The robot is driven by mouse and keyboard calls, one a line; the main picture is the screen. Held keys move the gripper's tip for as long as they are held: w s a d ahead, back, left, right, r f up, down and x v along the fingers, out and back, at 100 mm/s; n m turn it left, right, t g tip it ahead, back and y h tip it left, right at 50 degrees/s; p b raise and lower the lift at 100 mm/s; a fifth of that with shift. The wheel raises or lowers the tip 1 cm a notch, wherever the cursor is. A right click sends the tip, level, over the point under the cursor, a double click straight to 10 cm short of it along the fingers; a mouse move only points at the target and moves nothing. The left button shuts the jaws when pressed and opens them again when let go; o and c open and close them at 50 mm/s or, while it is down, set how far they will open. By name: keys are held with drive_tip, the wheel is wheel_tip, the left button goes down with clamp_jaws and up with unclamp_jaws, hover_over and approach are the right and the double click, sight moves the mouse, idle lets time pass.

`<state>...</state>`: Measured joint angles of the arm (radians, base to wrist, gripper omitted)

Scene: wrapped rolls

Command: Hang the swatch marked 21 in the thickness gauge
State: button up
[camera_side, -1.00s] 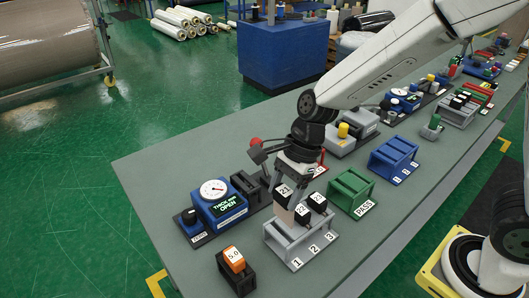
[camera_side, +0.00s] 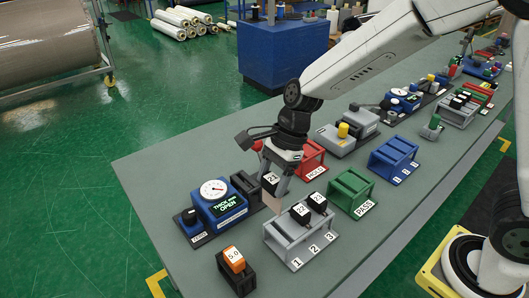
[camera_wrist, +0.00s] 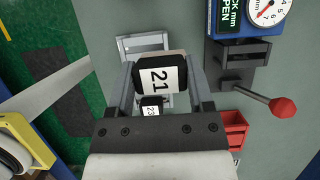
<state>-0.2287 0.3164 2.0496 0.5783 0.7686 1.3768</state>
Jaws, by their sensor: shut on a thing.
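My gripper (camera_side: 274,178) is shut on the swatch marked 21 (camera_side: 270,198), a beige sheet with a black top block and white label. It hangs upright above the table, between the grey rack and the thickness gauge. In the wrist view the 21 block (camera_wrist: 160,77) sits between my fingers. The thickness gauge (camera_side: 219,206) is blue, with a white dial and a display reading "THICK mm OPEN". Its dark clamp (camera_side: 245,187) is to its right; the clamp and red-knobbed lever (camera_wrist: 283,107) show at right in the wrist view. My gripper partly hides the lever in the side view.
The grey rack (camera_side: 283,251) holds swatches 22 (camera_side: 301,212) and 23 (camera_side: 318,202). Green PASS (camera_side: 350,190), red (camera_side: 311,160) and blue (camera_side: 393,160) racks stand to the right. An orange 5.0 block (camera_side: 234,260) sits in a black holder at front.

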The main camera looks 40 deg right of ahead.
drive_tip(key=r, duration=0.1)
hover_over(241, 183)
drive_tip(key=s, duration=0.1)
drive_tip(key=shift+w+d+r, duration=0.1)
drive_tip(key=shift+w+d, duration=0.45)
drive_tip(key=shift+d, duration=0.2)
drive_tip(key=shift+f, duration=2.5)
drive_tip(key=shift+f, duration=0.25)
drive_tip(key=shift+f, duration=3.05)
drive_tip(key=o, duration=1.2)
